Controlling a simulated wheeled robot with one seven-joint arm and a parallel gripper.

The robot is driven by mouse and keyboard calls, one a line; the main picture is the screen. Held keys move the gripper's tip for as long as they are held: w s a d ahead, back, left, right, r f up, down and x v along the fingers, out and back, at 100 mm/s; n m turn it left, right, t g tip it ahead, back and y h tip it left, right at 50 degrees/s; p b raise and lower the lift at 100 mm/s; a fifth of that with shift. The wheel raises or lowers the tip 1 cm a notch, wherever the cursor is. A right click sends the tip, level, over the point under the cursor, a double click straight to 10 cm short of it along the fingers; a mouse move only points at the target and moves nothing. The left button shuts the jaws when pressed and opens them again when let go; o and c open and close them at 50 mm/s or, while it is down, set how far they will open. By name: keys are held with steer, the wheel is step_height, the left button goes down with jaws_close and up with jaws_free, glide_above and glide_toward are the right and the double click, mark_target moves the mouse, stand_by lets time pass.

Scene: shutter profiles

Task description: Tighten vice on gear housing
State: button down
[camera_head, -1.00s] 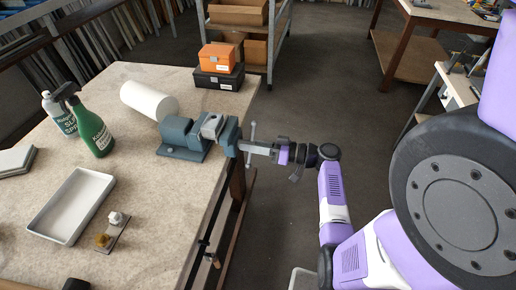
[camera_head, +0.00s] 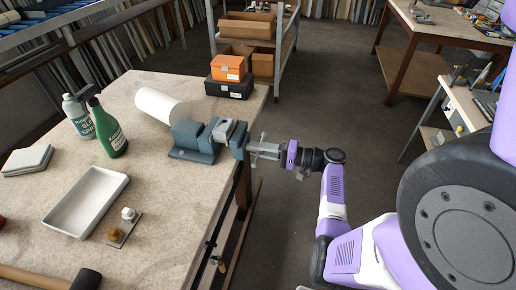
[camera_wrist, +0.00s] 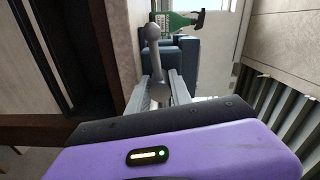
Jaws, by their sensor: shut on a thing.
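The blue-grey vice (camera_head: 194,143) sits at the right edge of the workbench. A light grey block, apparently the gear housing (camera_head: 223,130), is between its jaws; whether both jaws touch it I cannot tell. My gripper (camera_head: 257,150) is at the screw end of the vice, off the bench edge. In the wrist view my gripper's two fingers (camera_wrist: 161,88) are shut on the grey vice handle (camera_wrist: 155,60), a bar with ball ends. The vice body (camera_wrist: 183,55) shows behind the handle, partly hidden by it.
On the bench (camera_head: 165,215) are a green spray bottle (camera_head: 107,130), another bottle (camera_head: 78,116), a white roll (camera_head: 160,104), a white tray (camera_head: 86,202), a hammer (camera_head: 50,278) and orange (camera_head: 229,68) and black boxes (camera_head: 229,88). A shelf rack (camera_head: 250,30) stands behind. Floor right of the bench is clear.

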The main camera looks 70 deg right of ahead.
steer(key=shift+s+m, duration=0.15)
steer(key=shift+m, duration=0.45)
steer(key=shift+f, duration=0.15)
stand_by(0.8)
steer(key=c, duration=1.3)
jaws_free()
steer(key=shift+o, duration=0.7)
steer(key=s+b, duration=0.1)
steer(key=s, duration=0.6)
steer(key=shift+s+d+b, duration=0.3)
steer(key=shift+s, duration=0.1)
